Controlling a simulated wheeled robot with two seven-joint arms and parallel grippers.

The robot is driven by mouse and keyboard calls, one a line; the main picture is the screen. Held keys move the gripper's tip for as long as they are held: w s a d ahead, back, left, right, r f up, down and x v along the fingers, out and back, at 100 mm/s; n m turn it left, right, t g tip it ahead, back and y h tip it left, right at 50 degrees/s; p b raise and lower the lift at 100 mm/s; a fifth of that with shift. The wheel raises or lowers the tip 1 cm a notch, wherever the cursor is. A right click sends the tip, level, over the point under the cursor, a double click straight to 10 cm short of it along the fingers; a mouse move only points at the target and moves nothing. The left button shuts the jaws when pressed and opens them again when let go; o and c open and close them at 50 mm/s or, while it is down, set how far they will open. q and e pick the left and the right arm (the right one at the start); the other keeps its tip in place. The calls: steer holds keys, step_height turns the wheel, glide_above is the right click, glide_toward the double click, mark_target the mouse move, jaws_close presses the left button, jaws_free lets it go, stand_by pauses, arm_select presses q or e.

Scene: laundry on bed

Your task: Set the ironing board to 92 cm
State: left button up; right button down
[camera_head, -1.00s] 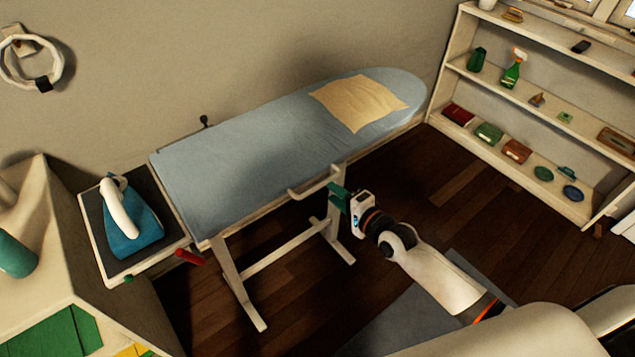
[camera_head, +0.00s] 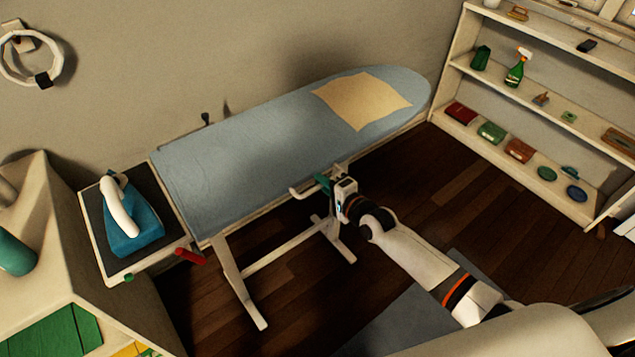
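The ironing board (camera_head: 250,150) has a pale blue cover and stands level along the wall on white legs (camera_head: 240,285). A white bar handle (camera_head: 299,193) sticks out under its near edge, about midway along. A red lever (camera_head: 191,257) shows under the left end. My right gripper (camera_head: 325,181), with teal fingers, is at the white handle and hides part of it. Whether its fingers are closed around the bar cannot be made out. My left gripper is not in view. No height scale is readable.
A tan cloth (camera_head: 362,100) lies on the board's right part. A blue iron (camera_head: 134,232) sits on the rest (camera_head: 95,225) at the left end. A cabinet (camera_head: 58,240) stands front left and a shelf unit (camera_head: 470,75) at right.

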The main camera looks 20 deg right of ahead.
step_height(320, 180, up, 9)
steer(key=p, duration=0.7)
steer(key=shift+w+r+p, duration=0.1)
steer(key=shift+w+p, duration=0.05)
steer(key=shift+p, duration=0.15)
steer(key=c, duration=1.5)
jaws_free()
steer(key=shift+c, duration=0.2)
steer(key=shift+s+f, duration=0.25)
